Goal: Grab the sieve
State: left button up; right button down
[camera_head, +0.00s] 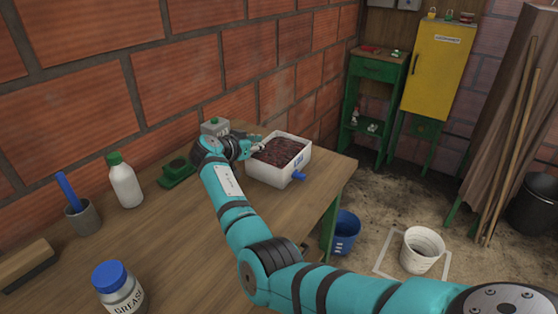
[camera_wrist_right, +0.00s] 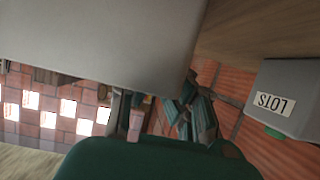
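No sieve can be made out clearly in either view. A white tub (camera_head: 268,173) filled with dark red fruit stands on the wooden bench, with a blue spout low on its front. My right gripper (camera_head: 252,146) is at the tub's left end, close to its rim; I cannot tell whether it touches. Its fingers are small and partly hidden, so their opening is unclear. In the right wrist view a large pale grey surface (camera_wrist_right: 100,40) fills the upper left, very close to the camera. My left gripper is not in view.
A white bottle (camera_head: 125,184), a cup (camera_head: 82,218) and a grease jar (camera_head: 120,290) stand on the bench (camera_head: 170,240). Buckets (camera_head: 345,232) are on the floor.

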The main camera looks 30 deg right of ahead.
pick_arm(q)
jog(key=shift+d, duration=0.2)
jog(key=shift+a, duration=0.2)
pick_arm(e)
jog(key=shift+r, duration=0.1)
